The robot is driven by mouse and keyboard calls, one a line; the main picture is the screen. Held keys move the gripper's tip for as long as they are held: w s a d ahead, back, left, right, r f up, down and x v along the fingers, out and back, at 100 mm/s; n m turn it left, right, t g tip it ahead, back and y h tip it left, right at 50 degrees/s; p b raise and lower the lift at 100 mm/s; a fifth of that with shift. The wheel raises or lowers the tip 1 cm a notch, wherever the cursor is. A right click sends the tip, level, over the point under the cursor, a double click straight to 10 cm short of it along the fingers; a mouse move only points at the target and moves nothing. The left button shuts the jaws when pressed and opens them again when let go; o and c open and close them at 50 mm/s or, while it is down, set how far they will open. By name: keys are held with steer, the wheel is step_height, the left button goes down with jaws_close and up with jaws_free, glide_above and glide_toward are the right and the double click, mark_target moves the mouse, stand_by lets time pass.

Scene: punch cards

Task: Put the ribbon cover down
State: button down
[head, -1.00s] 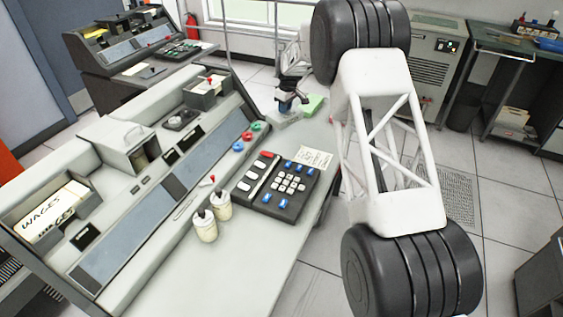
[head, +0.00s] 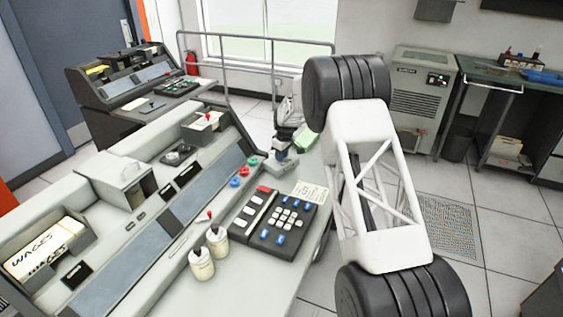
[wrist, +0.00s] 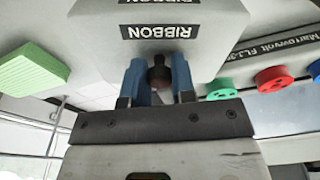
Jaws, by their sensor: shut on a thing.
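In the wrist view the two blue fingers of my gripper (wrist: 157,82) are shut on the knob, one on each side. In the head view my gripper (head: 281,151) is small, at the far end of the console, with the grey cover (head: 279,168) just below it. I cannot tell whether the cover touches the surface under it. A second RIBBON label is cut off at the wrist view's top edge.
A green block (head: 306,138) lies just right of my gripper. Green, red and blue round knobs (head: 236,182) stand to its left. A black keypad (head: 273,222), a paper note (head: 311,192) and two white pots (head: 201,263) are nearer. My white arm fills the right-middle.

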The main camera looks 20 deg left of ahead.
steer(key=shift+f, duration=1.6)
steer(key=shift+f, duration=0.1)
steer(key=c, duration=0.9)
jaws_free()
steer(key=shift+c, duration=0.2)
step_height(320, 180, up, 12)
steer(key=d, duration=0.1)
steer(key=shift+s+d, duration=0.15)
steer(key=shift+d, duration=0.1)
